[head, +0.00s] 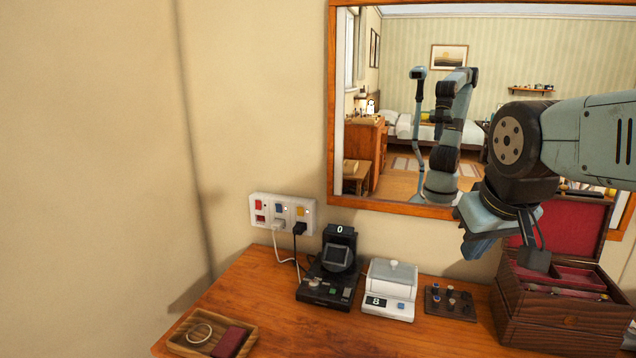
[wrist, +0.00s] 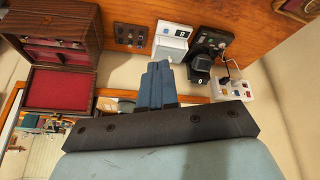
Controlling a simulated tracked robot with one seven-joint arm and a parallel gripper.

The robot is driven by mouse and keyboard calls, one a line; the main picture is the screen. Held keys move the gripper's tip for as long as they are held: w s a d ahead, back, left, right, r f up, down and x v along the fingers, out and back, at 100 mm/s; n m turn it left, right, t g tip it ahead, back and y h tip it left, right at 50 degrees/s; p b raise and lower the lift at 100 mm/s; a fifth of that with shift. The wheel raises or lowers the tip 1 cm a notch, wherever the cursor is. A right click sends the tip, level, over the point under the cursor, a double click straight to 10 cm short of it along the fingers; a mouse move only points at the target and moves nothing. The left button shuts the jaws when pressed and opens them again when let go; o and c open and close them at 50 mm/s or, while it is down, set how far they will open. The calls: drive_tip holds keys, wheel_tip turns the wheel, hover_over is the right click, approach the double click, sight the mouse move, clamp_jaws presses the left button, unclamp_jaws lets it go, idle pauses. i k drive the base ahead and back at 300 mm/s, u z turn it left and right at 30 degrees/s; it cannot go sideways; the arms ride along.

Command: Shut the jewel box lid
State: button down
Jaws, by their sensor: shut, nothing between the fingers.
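The jewel box (head: 555,318) is dark reddish wood and stands at the right end of the wooden dresser top. Its lid (head: 578,228) is open, tilted up at the back, with the red lining facing forward; my arm hides part of it. Red-lined compartments show inside the box. In the wrist view the box (wrist: 92,28) is at the upper left, with the open lid (wrist: 60,90) below it. My gripper (head: 474,246) is shut and empty, in the air left of the lid and apart from it. Its fingers (wrist: 158,84) are pressed together in the wrist view.
Left of the box stand a small tray with knobs (head: 450,302), a white scale (head: 390,288) and a black device (head: 332,270). A wooden tray (head: 212,332) lies at the front left. A wall socket panel (head: 283,212) and a framed mirror (head: 400,200) are behind.

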sight(572, 228)
drive_tip(key=z, duration=1.05)
